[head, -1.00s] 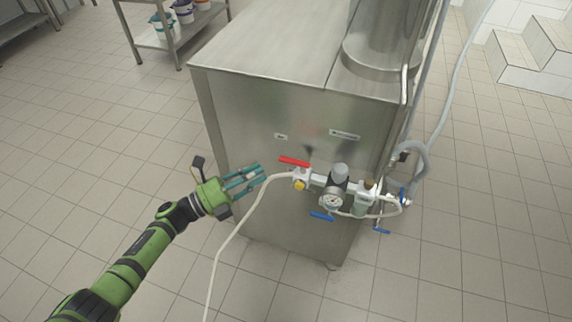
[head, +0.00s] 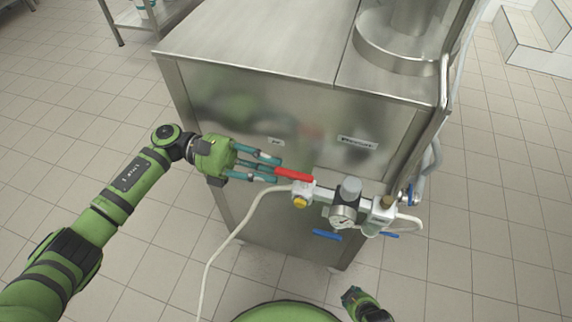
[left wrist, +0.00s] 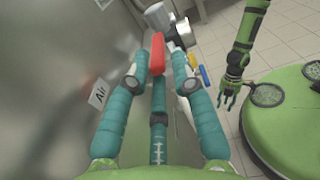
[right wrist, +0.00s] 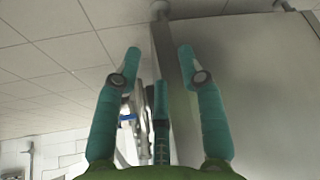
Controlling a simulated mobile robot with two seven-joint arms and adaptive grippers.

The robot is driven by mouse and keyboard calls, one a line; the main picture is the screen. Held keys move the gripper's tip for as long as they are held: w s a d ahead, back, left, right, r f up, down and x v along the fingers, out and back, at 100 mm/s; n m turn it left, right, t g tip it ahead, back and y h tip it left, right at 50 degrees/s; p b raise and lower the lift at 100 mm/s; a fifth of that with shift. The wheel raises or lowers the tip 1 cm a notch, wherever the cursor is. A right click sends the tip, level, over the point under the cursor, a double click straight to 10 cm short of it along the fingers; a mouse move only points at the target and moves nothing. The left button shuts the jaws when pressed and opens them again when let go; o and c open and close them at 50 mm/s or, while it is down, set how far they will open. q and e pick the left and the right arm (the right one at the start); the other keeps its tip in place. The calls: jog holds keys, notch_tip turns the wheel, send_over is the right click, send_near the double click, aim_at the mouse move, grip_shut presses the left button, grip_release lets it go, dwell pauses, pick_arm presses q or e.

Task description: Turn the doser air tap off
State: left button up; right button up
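A red lever handle (head: 295,174) points left from the valve at the left end of the air fittings on the steel machine's side. My left gripper (head: 277,170) is at its free end with fingers apart. In the left wrist view, the red handle (left wrist: 157,53) lies between the spread fingertips; I cannot tell whether they touch it. Blue handles sit lower on the fittings, one (head: 327,235) below the gauge and another (head: 390,235) further right. My right gripper (right wrist: 157,65) is open and empty, low in front of the machine.
The steel machine (head: 250,95) stands close behind my left gripper. An "Air" label (left wrist: 98,95) is on its panel. Tiled floor (head: 130,270) is clear at left.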

aim_at(286, 172)
pick_arm(q)
jog(key=x, duration=0.2)
jog(key=shift+d+p, duration=0.3)
jog(key=shift+p, duration=0.05)
jog(key=shift+s+d, duration=0.2)
jog(key=shift+d, duration=0.4)
pick_arm(e)
jog(key=shift+s+d+r, duration=0.1)
jog(key=shift+s+d, duration=0.05)
jog(key=shift+s, duration=0.45)
pick_arm(q)
grip_shut()
